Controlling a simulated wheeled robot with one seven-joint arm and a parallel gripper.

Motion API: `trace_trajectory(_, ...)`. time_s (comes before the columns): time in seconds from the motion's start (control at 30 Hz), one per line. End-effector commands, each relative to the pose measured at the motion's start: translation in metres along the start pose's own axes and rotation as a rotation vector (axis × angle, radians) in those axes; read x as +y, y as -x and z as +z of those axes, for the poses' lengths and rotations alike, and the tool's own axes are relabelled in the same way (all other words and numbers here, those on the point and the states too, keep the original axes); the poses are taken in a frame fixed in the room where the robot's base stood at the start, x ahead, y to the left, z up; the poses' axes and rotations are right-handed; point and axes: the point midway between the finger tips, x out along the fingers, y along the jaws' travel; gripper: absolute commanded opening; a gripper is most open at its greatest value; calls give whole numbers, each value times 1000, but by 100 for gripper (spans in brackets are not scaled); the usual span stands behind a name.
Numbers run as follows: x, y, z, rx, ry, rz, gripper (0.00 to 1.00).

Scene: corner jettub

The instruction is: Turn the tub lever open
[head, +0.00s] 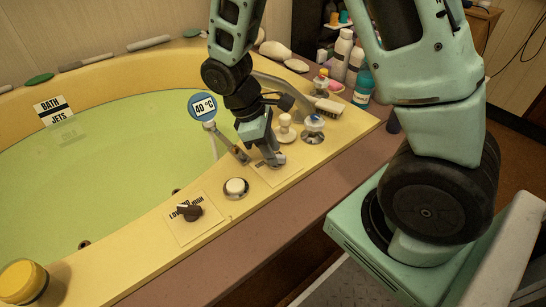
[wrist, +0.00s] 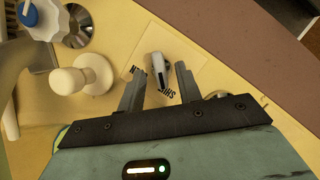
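The tub lever (wrist: 157,73) is a small grey handle on a pale plate (wrist: 188,48) lettered with SHUT and another word, partly hidden. In the head view the lever (head: 277,161) shows at the tip of my gripper (head: 266,153), which hides much of it. In the wrist view my gripper (wrist: 159,82) points at the plate with its two fingers apart. The lever lies in the gap between the fingers, with visible space on both sides. I cannot tell how deep the fingers reach around it.
Close by on the yellow rim stand a white knob (head: 285,128), a blue-and-white knob (head: 313,123), a white button (head: 236,187) and a black LOW-HIGH dial (head: 189,212). Green water (head: 100,150) fills the tub.

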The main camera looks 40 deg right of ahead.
Motion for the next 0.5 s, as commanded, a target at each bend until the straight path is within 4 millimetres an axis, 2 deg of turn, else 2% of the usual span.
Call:
trace_trajectory(0.13,0,-11,0,0,0,0,35)
trace_trajectory(0.43,0,-12,0,1,0,0,35)
trace_trajectory(0.47,0,-12,0,1,0,0,32)
trace_trajectory(0.5,0,-12,0,1,0,0,21)
